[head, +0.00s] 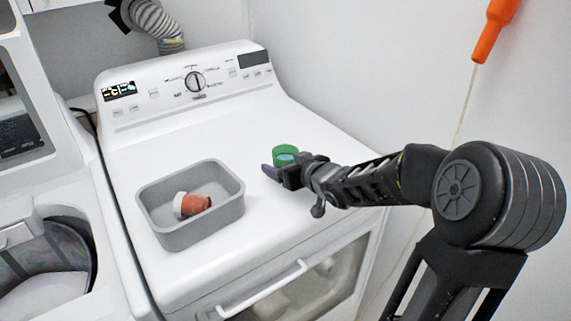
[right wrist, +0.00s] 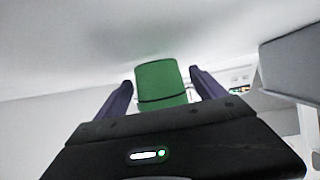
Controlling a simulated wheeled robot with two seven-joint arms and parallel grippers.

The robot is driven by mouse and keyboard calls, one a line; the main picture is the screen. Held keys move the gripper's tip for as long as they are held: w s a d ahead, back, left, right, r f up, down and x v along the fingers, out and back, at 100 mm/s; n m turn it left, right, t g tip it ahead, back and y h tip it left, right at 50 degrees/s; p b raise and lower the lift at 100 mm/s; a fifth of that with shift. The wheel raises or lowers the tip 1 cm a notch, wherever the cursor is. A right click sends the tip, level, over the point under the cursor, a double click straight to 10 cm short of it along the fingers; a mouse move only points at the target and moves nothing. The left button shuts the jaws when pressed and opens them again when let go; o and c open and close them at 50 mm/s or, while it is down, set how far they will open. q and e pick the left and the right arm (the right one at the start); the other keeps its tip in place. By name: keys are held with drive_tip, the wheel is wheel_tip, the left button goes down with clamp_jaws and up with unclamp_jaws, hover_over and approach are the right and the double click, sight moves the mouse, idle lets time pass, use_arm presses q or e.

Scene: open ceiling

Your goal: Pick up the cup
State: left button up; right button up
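A green cup (head: 286,153) stands on the white top of the dryer, right of centre in the head view. My right gripper (head: 279,169) is beside the cup, on its near side, and partly overlaps it in the picture. In the right wrist view the green cup (right wrist: 160,82) lies between the two purple fingers of my right gripper (right wrist: 162,80). The fingers are spread, with a small gap showing on each side of the cup. My left gripper is out of view.
A grey open tray (head: 203,236) sits on the dryer top (head: 262,195), left of the cup, with a reddish-brown, white-rimmed pot (head: 193,204) tipped over inside. The control panel (head: 190,82) rises behind. A wall is close on the right. The top between tray and panel is clear.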

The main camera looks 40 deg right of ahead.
sight(280, 152)
drive_tip(key=c, duration=1.4)
drive_tip(key=shift+r, duration=0.15)
drive_tip(key=shift+c, duration=0.2)
drive_tip(key=shift+r+p, duration=0.45)
drive_tip(key=shift+r, duration=0.95)
wheel_tip(280, 152, up, 7)
drive_tip(key=p, duration=0.3)
